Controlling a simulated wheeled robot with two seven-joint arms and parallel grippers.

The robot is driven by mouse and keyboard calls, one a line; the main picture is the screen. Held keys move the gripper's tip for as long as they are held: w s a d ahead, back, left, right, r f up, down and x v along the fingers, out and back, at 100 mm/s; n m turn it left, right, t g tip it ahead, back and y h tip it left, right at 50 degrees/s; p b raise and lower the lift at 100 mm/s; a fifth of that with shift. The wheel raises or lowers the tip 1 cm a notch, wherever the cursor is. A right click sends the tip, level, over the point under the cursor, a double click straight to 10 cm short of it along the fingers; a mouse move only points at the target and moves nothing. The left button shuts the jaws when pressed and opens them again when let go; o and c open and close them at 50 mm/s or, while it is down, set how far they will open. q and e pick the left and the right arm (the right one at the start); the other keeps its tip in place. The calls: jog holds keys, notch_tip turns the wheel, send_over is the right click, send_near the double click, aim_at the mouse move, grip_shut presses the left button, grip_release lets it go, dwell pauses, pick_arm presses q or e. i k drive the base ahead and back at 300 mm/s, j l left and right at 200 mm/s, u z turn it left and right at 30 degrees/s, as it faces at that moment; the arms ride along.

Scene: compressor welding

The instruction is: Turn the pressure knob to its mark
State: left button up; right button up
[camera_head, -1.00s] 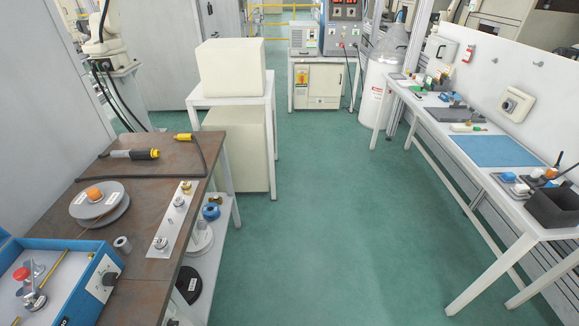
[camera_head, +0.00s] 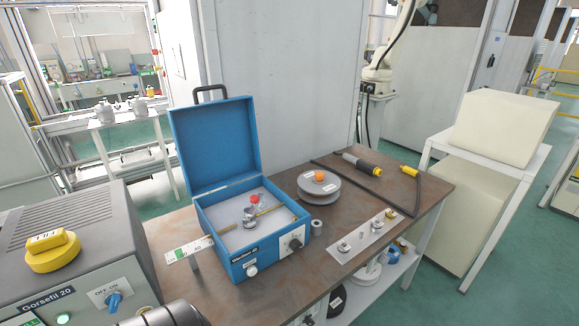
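An open blue case (camera_head: 232,262) stands on the brown bench with its lid up. On its front panel are a black knob on a white plate (camera_head: 296,244) and a smaller pale knob (camera_head: 250,269). Inside are a metal fitting with a red cap (camera_head: 254,199) and a yellow rod (camera_head: 272,210). Which of these knobs is the pressure knob, and where its mark lies, is too small to tell. Neither of my grippers is in view. A dark grey rounded part, likely of my arm, shows at the bottom edge.
A grey machine (camera_head: 95,250) with a blue OFF/ON switch (camera_head: 114,300) stands left of the case. A grey spool (camera_head: 318,186), a metal ring (camera_head: 317,226), a plate with fittings (camera_head: 365,236) and a torch (camera_head: 360,163) lie on the bench. Bare bench (camera_head: 310,265) fronts the plate.

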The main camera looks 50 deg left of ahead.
aim_at(296, 245)
jog(key=u, duration=1.45)
